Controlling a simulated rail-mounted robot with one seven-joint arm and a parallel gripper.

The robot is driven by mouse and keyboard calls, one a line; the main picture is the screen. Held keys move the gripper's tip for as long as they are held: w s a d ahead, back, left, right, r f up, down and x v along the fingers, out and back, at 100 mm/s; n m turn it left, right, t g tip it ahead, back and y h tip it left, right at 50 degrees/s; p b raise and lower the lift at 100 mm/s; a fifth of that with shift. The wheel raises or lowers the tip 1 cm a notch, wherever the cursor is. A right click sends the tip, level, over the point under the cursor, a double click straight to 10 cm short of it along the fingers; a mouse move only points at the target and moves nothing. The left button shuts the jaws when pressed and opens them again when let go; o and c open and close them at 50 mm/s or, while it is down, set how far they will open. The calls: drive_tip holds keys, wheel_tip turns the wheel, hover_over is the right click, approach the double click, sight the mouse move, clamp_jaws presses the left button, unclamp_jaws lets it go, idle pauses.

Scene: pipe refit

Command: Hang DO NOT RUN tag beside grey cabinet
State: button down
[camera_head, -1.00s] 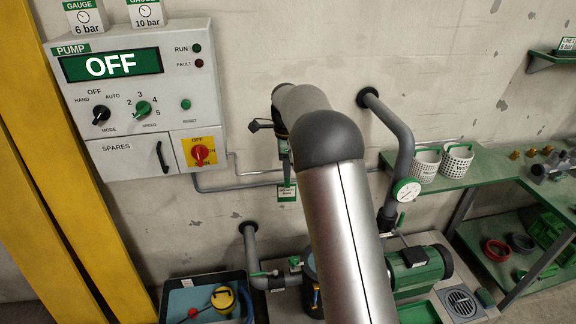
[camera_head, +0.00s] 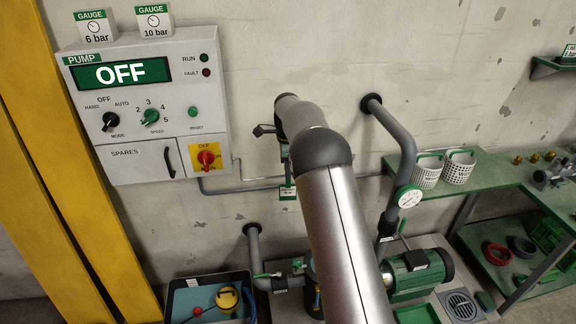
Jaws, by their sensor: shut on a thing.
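The grey cabinet (camera_head: 135,138) is on the wall at the left, with a green OFF display, knobs and a yellow and red switch. My gripper (camera_head: 285,165) is in front of the wall to the right of the cabinet, partly hidden behind my arm. It is shut on a small tag (camera_head: 288,194), white with green, which hangs below the fingers; its lettering is too small to read. The tag is lower than the cabinet's switch and clear of the cabinet. I cannot tell whether it touches the wall, and I make out no hook there.
A thin pipe (camera_head: 240,189) runs along the wall near the tag. A thick grey pipe (camera_head: 395,135) with a gauge stands to the right. A green bench (camera_head: 490,180) with white baskets is further right. Below are a pump (camera_head: 415,275) and a dark tray (camera_head: 182,287).

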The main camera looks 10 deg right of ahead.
drive_tip(key=c, duration=1.1)
unclamp_jaws()
drive_tip(key=shift+o, duration=0.2)
wheel_tip(320, 180, up, 17)
drive_tip(key=s+r+n, duration=0.4)
drive_tip(key=s, duration=0.3)
drive_tip(key=s+f+n, duration=0.4)
drive_tip(key=s+n, duration=0.1)
drive_tip(key=s, duration=0.7)
drive_tip(key=s+a+f+n, duration=0.1)
drive_tip(key=s+f+n, duration=0.4)
drive_tip(key=s, duration=0.8)
drive_tip(key=s+a+f+n+t, duration=0.1)
drive_tip(key=s+f+n, duration=0.3)
drive_tip(key=s, duration=0.9)
drive_tip(key=shift+f+n+p, duration=0.25)
drive_tip(key=shift+n+p, duration=0.15)
drive_tip(key=shift+n, duration=0.5)
